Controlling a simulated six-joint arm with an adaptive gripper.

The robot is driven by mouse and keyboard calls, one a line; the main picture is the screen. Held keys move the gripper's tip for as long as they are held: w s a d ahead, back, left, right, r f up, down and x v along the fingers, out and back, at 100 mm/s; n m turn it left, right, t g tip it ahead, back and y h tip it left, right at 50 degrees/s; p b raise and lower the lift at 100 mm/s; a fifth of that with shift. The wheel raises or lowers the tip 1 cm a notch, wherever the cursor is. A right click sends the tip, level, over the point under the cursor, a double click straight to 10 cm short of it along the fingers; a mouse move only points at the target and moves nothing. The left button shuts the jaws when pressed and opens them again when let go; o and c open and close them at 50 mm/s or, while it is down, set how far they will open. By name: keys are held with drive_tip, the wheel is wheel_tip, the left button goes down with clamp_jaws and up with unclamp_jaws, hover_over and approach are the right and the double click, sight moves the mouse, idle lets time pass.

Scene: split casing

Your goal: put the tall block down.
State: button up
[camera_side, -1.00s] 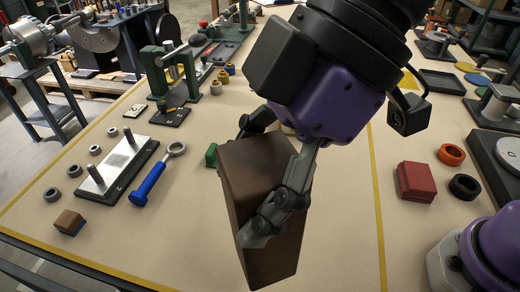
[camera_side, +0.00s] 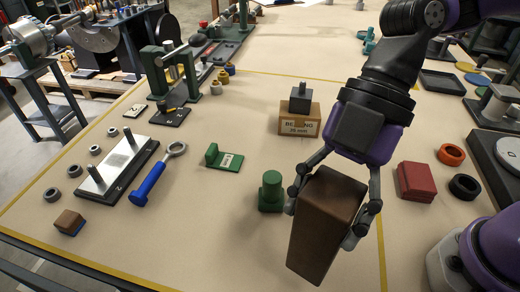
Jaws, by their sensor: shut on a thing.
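The tall block (camera_side: 322,225) is a dark brown, long box shape. My gripper (camera_side: 333,218) is shut on it, with one finger on its left side and one on its right. The block stands roughly upright, leaning a little in the picture. Its lower end is near the table's front part. I cannot tell whether its bottom touches the table (camera_side: 200,240) or hangs above it.
A green cylinder on a base (camera_side: 271,192) stands close left of the block. Behind are a bearing box (camera_side: 299,122) with a dark piece on top and a green bracket (camera_side: 224,159). Red blocks (camera_side: 416,182) lie to the right.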

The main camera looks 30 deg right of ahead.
sight(305, 254)
drive_tip(key=shift+w+f, duration=0.15)
drive_tip(key=shift+f, duration=2.05)
drive_tip(key=o, duration=1.4)
drive_tip(key=shift+o, duration=0.2)
drive_tip(key=v, duration=0.7)
drive_tip(key=w+d+m+t+h, duration=0.2)
drive_tip(key=d+m+t+h, duration=0.4)
drive_tip(key=d+m, duration=1.2)
drive_tip(key=m+t, duration=0.2)
drive_tip(key=m, duration=0.2)
drive_tip(key=shift+w+d+f, duration=0.25)
drive_tip(key=shift+w+d, duration=0.05)
drive_tip(key=shift+d, duration=0.1)
